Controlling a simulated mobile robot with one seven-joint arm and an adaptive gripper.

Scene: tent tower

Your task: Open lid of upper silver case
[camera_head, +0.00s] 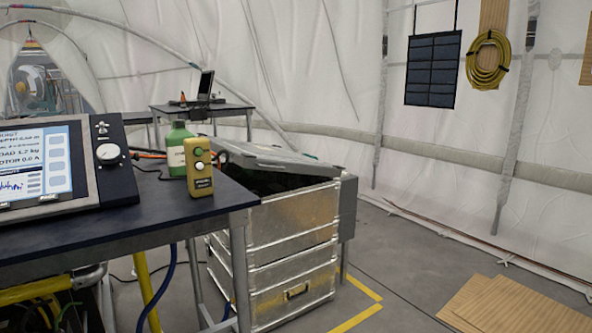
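The upper silver case (296,217) sits on top of another silver case (290,292) in a stack on the floor, just right of the dark table. Its grey lid (265,156) is tilted, higher on the left than on the right. A dark gap shows between the lid and the case rim, so the lid stands partly open. The table and the things on it hide the left part of the case. My gripper is not in view.
The dark table (130,222) holds a control panel (45,165), a green bottle (178,143) and a yellow handheld device (199,167). Wooden boards (515,305) lie on the floor at the right. The floor between them and the cases is clear. Another table stands behind.

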